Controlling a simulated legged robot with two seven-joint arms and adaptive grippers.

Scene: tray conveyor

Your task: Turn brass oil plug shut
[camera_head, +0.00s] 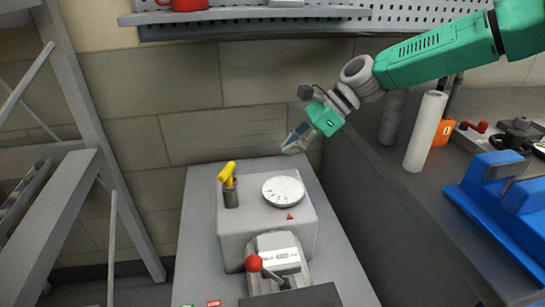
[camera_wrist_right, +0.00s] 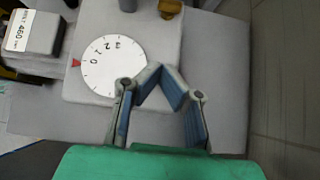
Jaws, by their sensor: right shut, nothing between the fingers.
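A yellow, brass-coloured handle (camera_head: 228,174) sits on a dark upright cylinder (camera_head: 231,194) at the left back of a grey housing (camera_head: 255,228). It is the only brass-like thing I see, and I cannot tell for sure that it is the oil plug. A yellow piece is cut off at the top edge of the right wrist view (camera_wrist_right: 170,7). My right gripper (camera_head: 294,142) is shut and empty, above and right of the yellow handle, apart from it. Its fingertips meet in the right wrist view (camera_wrist_right: 161,70). My left gripper is not in view.
A white numbered dial (camera_head: 283,191) with a red triangle (camera_head: 290,217) lies on the housing. A red-knobbed lever (camera_head: 253,263) and labelled box (camera_head: 280,258) stand in front. A white cylinder (camera_head: 426,132) and blue fixture (camera_head: 505,200) are on the right bench. A shelf (camera_head: 250,15) hangs above.

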